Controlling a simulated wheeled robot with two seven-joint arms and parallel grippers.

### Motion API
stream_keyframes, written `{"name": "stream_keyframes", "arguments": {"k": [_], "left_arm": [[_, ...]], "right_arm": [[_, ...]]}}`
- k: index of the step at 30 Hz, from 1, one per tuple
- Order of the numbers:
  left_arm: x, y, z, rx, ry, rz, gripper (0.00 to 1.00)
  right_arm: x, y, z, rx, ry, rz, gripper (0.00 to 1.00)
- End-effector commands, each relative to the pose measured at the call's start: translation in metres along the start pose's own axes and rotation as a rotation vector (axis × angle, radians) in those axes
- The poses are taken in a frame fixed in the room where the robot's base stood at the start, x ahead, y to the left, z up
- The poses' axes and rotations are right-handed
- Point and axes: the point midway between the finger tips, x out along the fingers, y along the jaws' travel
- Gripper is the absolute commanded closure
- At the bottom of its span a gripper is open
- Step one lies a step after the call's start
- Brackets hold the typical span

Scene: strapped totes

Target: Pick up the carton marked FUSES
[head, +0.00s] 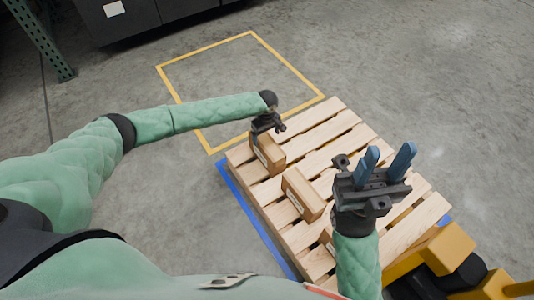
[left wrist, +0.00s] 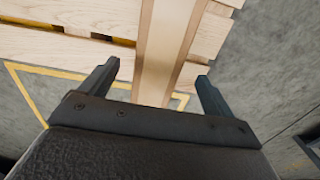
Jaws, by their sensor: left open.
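Three brown cartons stand on the wooden pallet (head: 335,112): a far one (head: 270,155), a middle one (head: 303,194) and a near one (head: 326,240) partly hidden by my right arm. Their labels are too small to read, so I cannot tell which is marked FUSES. My left gripper (head: 268,124) is at the top of the far carton. In the left wrist view that carton (left wrist: 168,45) runs between the spread fingers of my left gripper (left wrist: 157,74), with gaps on both sides. My right gripper (head: 386,162) has its blue fingers apart, empty, above the pallet's right part.
A blue line (head: 250,210) runs along the pallet's left side. A yellow floor outline (head: 205,50) lies beyond it, empty. A yellow pallet truck (head: 445,250) is at the lower right. Dark cabinets (head: 130,22) and a green rack post (head: 40,40) stand at the far left.

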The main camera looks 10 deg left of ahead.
Motion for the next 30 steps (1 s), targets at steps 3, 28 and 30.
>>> {"name": "stream_keyframes", "arguments": {"k": [3,28,30], "left_arm": [[0.013,0.0,0.0,0.0,0.001,-0.001,0.11],[0.071,0.001,0.003,0.001,0.0,0.001,0.13],[0.071,0.001,0.003,0.002,0.0,0.001,0.27]], "right_arm": [[0.001,-0.001,-0.006,0.004,0.031,0.001,0.64],[-0.005,-0.006,-0.006,0.051,0.062,0.02,0.64],[-0.005,-0.005,-0.006,0.051,0.063,0.02,0.64]]}}
